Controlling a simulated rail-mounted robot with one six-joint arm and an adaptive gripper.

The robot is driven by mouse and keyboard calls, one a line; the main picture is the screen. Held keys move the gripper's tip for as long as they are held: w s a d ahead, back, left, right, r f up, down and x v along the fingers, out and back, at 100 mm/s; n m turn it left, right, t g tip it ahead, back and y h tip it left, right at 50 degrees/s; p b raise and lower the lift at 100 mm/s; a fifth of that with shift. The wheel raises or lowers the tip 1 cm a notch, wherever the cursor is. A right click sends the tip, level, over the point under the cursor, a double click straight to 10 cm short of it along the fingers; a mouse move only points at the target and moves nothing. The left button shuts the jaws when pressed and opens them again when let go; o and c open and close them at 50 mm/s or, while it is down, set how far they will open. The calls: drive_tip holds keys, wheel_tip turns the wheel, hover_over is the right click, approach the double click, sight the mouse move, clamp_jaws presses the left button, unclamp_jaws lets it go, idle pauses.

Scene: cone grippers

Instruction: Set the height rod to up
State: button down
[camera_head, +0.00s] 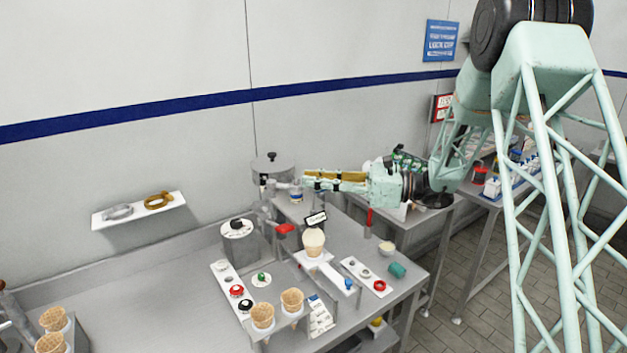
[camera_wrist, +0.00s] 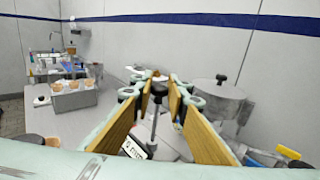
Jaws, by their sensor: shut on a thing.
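In the wrist view a thin upright grey rod with a black knob (camera_wrist: 158,89), which looks like the height rod, stands between my gripper's (camera_wrist: 158,84) two tan-padded fingers. The fingers are closed in around the knob end; the exact contact is hard to see. In the head view my gripper (camera_head: 305,179) reaches left from the arm, level above the table, its tips beside a grey metal fitting (camera_head: 283,186). The rod cannot be made out there. A small black-and-white label (camera_wrist: 135,148) is near the rod's lower part; it also shows in the head view (camera_head: 316,218).
A lidded grey pot (camera_head: 272,168) stands behind the fingertips, and close on the right in the wrist view (camera_wrist: 217,97). A cone with a cream top (camera_head: 313,243), waffle cones (camera_head: 292,299) and small coloured knobs crowd the table below. The wall is behind.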

drive_tip(key=c, duration=2.6)
unclamp_jaws()
drive_tip(key=shift+r, duration=0.3)
drive_tip(key=shift+o, duration=0.2)
drive_tip(key=shift+f, duration=0.1)
drive_tip(key=s+d, duration=0.1)
drive_tip(key=d, duration=1.1)
drive_tip(key=shift+s, duration=0.35)
drive_tip(key=shift+s+a, duration=0.1)
drive_tip(key=shift+a, duration=0.05)
